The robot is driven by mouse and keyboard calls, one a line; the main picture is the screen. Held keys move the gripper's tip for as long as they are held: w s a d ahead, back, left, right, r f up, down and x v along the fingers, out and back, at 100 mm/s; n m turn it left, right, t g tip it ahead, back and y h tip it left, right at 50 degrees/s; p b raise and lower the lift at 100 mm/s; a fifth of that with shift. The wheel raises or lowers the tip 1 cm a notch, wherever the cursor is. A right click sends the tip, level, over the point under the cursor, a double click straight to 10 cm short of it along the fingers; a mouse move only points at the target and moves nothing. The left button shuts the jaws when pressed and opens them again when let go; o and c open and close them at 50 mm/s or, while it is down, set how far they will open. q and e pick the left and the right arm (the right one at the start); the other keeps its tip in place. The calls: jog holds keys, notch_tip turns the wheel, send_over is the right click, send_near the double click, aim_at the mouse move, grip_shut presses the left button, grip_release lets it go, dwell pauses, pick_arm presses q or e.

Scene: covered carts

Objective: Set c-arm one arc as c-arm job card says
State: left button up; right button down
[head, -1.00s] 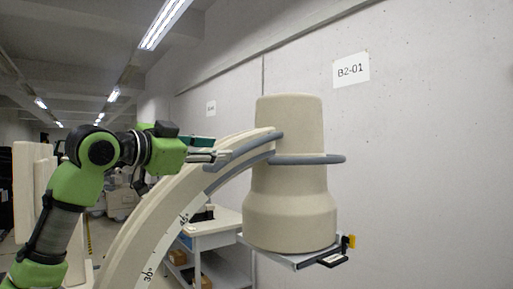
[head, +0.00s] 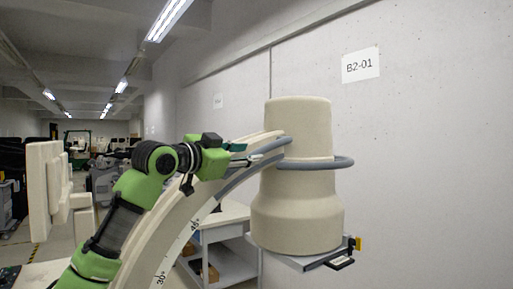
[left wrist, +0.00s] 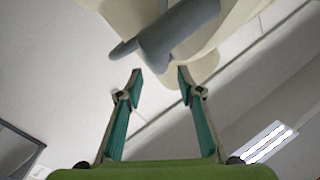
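The c-arm's cream arc (head: 205,203) curves up from the lower middle, with a scale on its side showing marks near 30° and 45°. Its bulky cream head (head: 297,190) is at the upper end, with a grey handle rail (head: 318,163) around it. My left gripper (head: 272,156) is beside the rail's left end, in front of the arc top. In the left wrist view its teal fingers (left wrist: 160,78) are open, with the grey rail (left wrist: 180,35) just beyond the tips; contact cannot be told. My right gripper and the job card are not visible.
A grey shelf plate with a yellow clip (head: 358,243) is under the head. A white-topped cart (head: 228,217) stands behind the arc. A cream panel (head: 45,190) stands at left. A wall with a B2-01 sign (head: 360,65) closes the right; an aisle runs back at left.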

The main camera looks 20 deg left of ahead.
aim_at(253, 152)
pick_arm(q)
jog(key=p+x, duration=0.1)
jog(key=x, duration=0.2)
jog(key=shift+w+d+p, duration=0.15)
jog(key=shift+w+p, duration=0.1)
jog(key=shift+p, duration=0.1)
jog(key=shift+w+d, duration=0.15)
jog(key=shift+w, duration=0.35)
jog(key=shift+f, duration=0.1)
grip_shut()
